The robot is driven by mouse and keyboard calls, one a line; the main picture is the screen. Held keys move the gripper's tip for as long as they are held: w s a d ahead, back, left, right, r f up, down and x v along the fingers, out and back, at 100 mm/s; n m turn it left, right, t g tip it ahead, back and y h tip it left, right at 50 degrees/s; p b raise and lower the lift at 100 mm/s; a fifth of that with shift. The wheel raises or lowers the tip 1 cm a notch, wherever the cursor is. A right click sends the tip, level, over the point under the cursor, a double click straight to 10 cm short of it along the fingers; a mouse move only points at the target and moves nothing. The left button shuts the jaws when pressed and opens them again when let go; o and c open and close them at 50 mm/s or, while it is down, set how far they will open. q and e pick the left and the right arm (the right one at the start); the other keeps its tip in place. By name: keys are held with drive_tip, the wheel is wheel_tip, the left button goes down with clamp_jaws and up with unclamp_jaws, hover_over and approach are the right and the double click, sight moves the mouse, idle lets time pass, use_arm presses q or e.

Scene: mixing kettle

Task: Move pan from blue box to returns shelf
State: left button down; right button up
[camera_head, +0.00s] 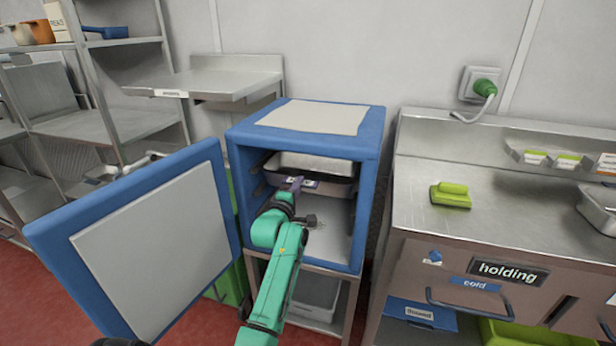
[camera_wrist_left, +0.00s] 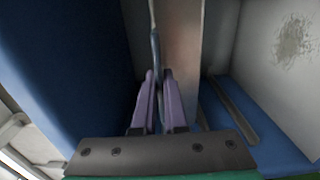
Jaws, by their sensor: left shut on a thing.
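The blue box (camera_head: 368,150) stands open on a steel stand, its door (camera_head: 225,205) swung out to the left. The pan (camera_head: 318,166), a grey metal tray, sits in the upper part of the box. My left gripper (camera_head: 297,184) reaches into the box and is shut on the pan's front edge. In the left wrist view the purple fingers (camera_wrist_left: 153,100) close on a thin rim of the pan (camera_wrist_left: 180,45). A steel shelf (camera_head: 215,80) with a small unreadable label is on the wall behind the door; it may be the returns shelf. My right gripper is not in view.
The open door stands to the left of my arm. A rack (camera_head: 110,125) is at the far left. The labelled shelf's top looks clear.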

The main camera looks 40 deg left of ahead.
use_arm(q)
drive_tip(key=shift+s+d+r+p, duration=0.1)
drive_tip(key=shift+s+r+p, duration=0.2)
drive_tip(key=shift+p, duration=0.5)
drive_tip(key=p+v, duration=1.2)
drive_tip(key=v, duration=1.3)
drive_tip(key=shift+s+d, duration=0.15)
